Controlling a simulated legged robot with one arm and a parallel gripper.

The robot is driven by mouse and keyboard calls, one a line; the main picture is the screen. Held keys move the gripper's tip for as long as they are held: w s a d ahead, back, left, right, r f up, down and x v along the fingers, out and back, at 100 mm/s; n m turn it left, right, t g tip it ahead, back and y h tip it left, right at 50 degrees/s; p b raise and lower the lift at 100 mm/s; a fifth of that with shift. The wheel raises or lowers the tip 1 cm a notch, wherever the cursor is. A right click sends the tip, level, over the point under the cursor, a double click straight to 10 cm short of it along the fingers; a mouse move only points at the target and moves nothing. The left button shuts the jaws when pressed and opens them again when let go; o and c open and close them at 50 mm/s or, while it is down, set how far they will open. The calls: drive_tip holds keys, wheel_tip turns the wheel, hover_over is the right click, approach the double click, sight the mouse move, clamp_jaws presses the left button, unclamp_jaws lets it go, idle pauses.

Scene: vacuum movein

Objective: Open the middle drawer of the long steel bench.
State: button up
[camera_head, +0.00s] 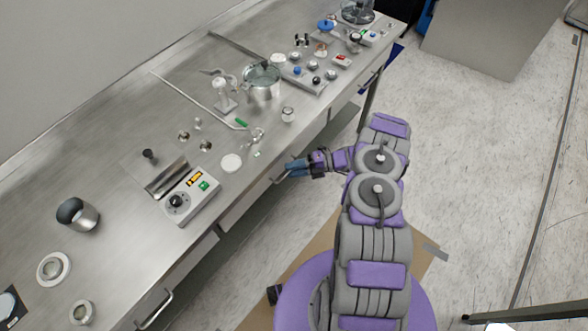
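The long steel bench (125,210) runs diagonally from the lower left to the upper right. The middle drawer (250,199) is under its front edge, with a bar handle (279,179) on its front. It looks closed or nearly so; I cannot tell exactly. My gripper (292,166), with blue fingers, points left at the right end of this handle. The fingers are close to the handle; whether they touch or surround it is too small to tell. Their opening is not clear.
Another drawer handle (155,310) shows at the lower left. The bench top holds a control box (189,195), a steel pot (262,82), a steel cup (77,214) and small parts. A large grey box (485,35) stands at the upper right.

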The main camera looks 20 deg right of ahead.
clamp_jaws()
idle(0.3)
idle(0.4)
